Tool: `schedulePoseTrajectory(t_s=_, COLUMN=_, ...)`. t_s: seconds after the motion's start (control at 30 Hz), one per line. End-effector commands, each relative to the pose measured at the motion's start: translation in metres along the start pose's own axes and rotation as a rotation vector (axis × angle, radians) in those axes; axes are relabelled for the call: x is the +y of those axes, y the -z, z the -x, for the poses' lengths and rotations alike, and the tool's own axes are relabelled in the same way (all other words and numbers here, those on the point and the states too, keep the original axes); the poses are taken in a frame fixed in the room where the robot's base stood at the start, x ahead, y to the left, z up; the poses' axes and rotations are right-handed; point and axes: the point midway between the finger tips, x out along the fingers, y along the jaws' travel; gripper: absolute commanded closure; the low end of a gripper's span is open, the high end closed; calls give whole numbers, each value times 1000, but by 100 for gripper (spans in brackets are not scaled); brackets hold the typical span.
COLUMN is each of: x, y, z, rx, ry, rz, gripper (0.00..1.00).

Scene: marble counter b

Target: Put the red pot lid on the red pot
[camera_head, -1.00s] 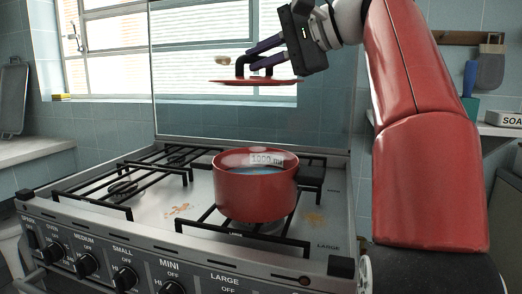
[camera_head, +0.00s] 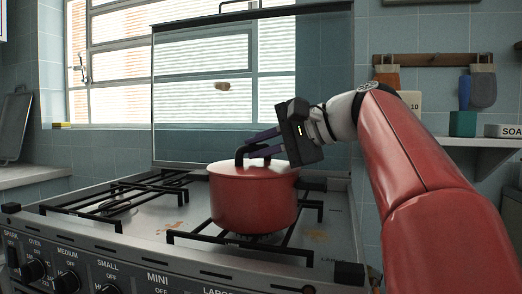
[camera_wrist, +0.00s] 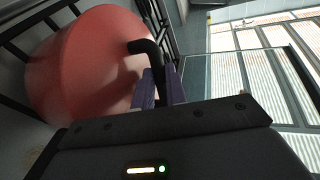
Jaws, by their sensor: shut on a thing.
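The red pot (camera_head: 253,207) stands on a front burner grate of the stove in the head view. The red pot lid (camera_head: 272,171) lies over the pot's mouth, and its rim appears to meet the pot's rim all round the visible side. The lid has a black arched handle (camera_head: 240,156). My gripper (camera_head: 258,146) is at the top of the lid, shut on the handle. In the wrist view the purple fingers (camera_wrist: 158,88) close on the black handle (camera_wrist: 147,47), with the red lid (camera_wrist: 85,62) beside them. The pot's inside is hidden.
Black burner grates (camera_head: 120,203) cover the stove, with free room left of the pot. A raised glass stove cover (camera_head: 200,110) stands behind. A shelf (camera_head: 480,142) with a soap box (camera_head: 503,131) is on the right wall.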

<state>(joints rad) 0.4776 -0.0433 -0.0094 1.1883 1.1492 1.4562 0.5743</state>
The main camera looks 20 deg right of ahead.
Motion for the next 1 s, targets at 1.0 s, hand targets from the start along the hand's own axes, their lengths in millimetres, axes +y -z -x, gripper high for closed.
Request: schedulePoseTrajectory(t_s=1.0, x=-3, y=1, z=64, rx=4, ry=1, rz=-1, gripper=65)
